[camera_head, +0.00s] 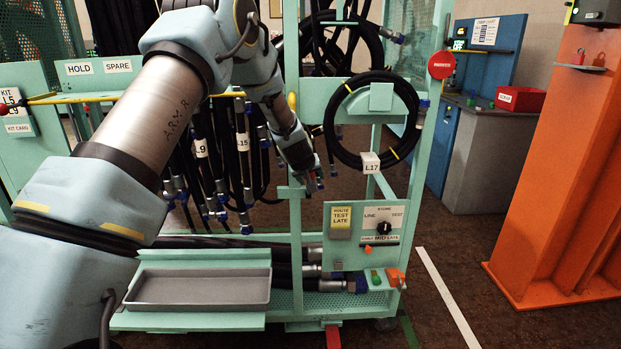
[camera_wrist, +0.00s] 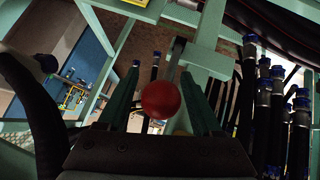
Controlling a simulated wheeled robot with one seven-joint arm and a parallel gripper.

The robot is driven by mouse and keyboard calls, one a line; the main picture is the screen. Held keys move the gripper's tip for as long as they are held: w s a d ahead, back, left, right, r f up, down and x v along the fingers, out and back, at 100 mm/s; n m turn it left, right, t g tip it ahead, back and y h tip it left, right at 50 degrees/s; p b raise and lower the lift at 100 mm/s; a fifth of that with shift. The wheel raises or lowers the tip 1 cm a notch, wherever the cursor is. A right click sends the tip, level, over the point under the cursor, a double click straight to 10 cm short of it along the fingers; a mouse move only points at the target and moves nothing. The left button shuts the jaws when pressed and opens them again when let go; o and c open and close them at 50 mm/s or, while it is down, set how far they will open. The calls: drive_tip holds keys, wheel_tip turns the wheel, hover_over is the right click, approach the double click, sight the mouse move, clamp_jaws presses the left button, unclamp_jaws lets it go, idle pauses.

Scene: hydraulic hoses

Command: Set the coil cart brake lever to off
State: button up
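A lever with a round red knob (camera_wrist: 161,99) and a grey shaft (camera_wrist: 175,60) shows in the wrist view; I take it for the brake lever. My gripper (camera_wrist: 161,78) is open, with one finger on each side of the knob and a visible gap to each. In the head view my gripper (camera_head: 314,182) points down at the teal coil cart (camera_head: 294,225), near an upright post. The knob is hidden there behind my gripper and arm. No off mark is readable beside the lever.
Hoses hang left of my gripper (camera_head: 200,170). A coiled hose labelled L17 (camera_head: 345,155) hangs on the right. Below are a panel with a black dial (camera_head: 384,227) and a grey tray (camera_head: 200,288). An orange pillar (camera_head: 555,170) stands right, with open floor between.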

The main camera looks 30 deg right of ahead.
drive_tip(key=shift+o, duration=0.2)
drive_tip(key=shift+a, duration=0.1)
drive_tip(key=b+v, duration=0.2)
drive_tip(key=v, duration=0.8)
drive_tip(key=shift+s+a+r+b, duration=0.2)
drive_tip(key=shift+r+b, duration=0.1)
drive_tip(key=shift+b, duration=0.1)
drive_tip(key=shift+d, duration=0.1)
drive_tip(key=a+g+y, duration=0.1)
drive_tip(key=a+y, duration=0.1)
drive_tip(key=a, duration=1)
drive_tip(key=s+a+f+g+y, duration=0.1)
drive_tip(key=s+a, duration=0.5)
drive_tip(key=a, duration=0.4)
drive_tip(key=s+a+n+g+y, duration=0.1)
drive_tip(key=s+a+g, duration=0.1)
drive_tip(key=s+a, duration=0.4)
drive_tip(key=s+a+f+n+g+y, duration=0.1)
drive_tip(key=s+a, duration=0.5)
drive_tip(key=a, duration=0.8)
drive_tip(key=shift+s+a+f+y, duration=0.15)
drive_tip(key=shift+a+f+y, duration=0.15)
drive_tip(key=shift+f+y, duration=0.1)
drive_tip(key=shift+c, duration=0.3)
